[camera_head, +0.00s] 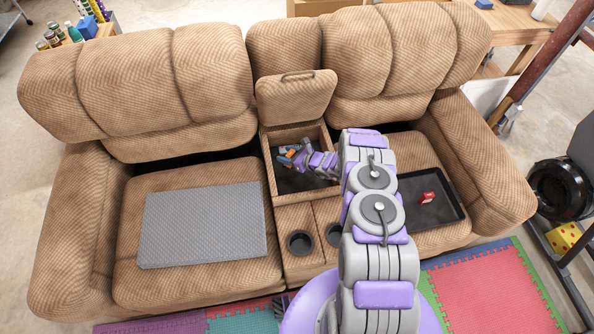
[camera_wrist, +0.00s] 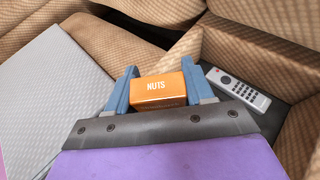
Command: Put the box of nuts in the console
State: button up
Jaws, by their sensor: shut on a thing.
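The orange box of nuts (camera_wrist: 158,91), with "NUTS" in white on it, sits between the two blue fingers of my gripper (camera_wrist: 159,70). My gripper is shut on it from both sides. In the head view my gripper (camera_head: 289,152) and a small orange part of the box (camera_head: 291,154) show over the left part of the open console (camera_head: 270,174). I cannot tell how far the box is above the console floor. The console's lid (camera_head: 297,96) stands raised at the back. My arm hides the console's right side.
A grey remote (camera_wrist: 238,89) lies to the right of the box in the wrist view, on the dark console floor. A grey mat (camera_head: 203,225) covers the left seat. A black tray (camera_head: 440,215) with a red item (camera_head: 427,198) is on the right seat. Cup holders (camera_head: 300,243) are in front.

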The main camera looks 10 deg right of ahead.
notch_tip(320, 180, down, 10)
jog(key=b, duration=0.3)
jog(key=shift+s+f, duration=0.15)
jog(key=shift+f, duration=0.05)
jog(key=o, duration=1)
